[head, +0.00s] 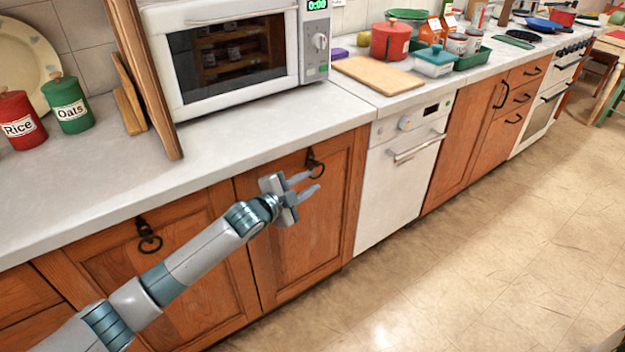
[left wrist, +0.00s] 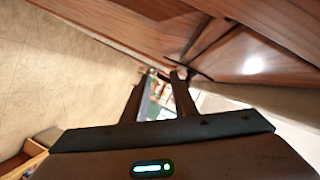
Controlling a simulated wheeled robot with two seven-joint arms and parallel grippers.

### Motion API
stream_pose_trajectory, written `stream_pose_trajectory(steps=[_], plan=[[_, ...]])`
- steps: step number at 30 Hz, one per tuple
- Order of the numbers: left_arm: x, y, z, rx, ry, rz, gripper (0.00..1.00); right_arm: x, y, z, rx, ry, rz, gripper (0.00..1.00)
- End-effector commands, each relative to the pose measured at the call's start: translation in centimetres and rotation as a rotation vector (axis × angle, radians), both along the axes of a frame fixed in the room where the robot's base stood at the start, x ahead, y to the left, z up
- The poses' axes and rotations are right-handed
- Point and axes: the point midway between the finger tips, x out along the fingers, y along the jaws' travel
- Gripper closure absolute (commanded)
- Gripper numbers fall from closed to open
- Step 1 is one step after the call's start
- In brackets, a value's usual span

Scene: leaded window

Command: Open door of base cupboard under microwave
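The white microwave (head: 235,55) stands on the counter in the head view. Below it is a wooden base cupboard door (head: 325,215) with a dark ring handle (head: 315,166) near its top; the door looks closed. My left gripper (head: 314,181) is in front of this door, its fingertips just below and beside the ring. Its two fingers are apart in the left wrist view (left wrist: 163,75), with no handle clearly seen between them. Whether a finger touches the ring I cannot tell. My right gripper is not in view.
Another wooden door (head: 165,270) with a ring handle (head: 149,240) is to the left. A white dishwasher (head: 400,170) adjoins on the right. The counter edge (head: 200,172) overhangs above my left arm. The tiled floor (head: 480,270) in front is clear.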

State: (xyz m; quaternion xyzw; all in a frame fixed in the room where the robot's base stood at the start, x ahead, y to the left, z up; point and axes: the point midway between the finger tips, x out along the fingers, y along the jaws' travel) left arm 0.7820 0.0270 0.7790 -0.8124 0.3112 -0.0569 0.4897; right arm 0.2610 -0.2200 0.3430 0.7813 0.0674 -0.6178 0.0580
Motion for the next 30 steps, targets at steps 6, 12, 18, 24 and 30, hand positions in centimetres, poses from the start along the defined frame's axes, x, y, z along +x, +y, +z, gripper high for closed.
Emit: stream_pose_trajectory(steps=[6,12,18,24,30], plan=[[1.5,-1.0,-0.4,0.001,0.0,0.001,0.75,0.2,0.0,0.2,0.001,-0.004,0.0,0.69],[1.8,-1.2,-0.5,0.0,0.0,0.001,0.75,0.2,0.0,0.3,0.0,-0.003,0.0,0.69],[1.7,-1.2,-0.5,0.001,0.0,0.001,0.75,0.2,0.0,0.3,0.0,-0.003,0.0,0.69],[1.7,-1.2,-0.5,0.001,0.0,0.001,1.0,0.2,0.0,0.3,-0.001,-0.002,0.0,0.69],[1.7,-1.2,-0.5,0.0,0.0,0.001,1.0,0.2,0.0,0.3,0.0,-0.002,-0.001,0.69]])
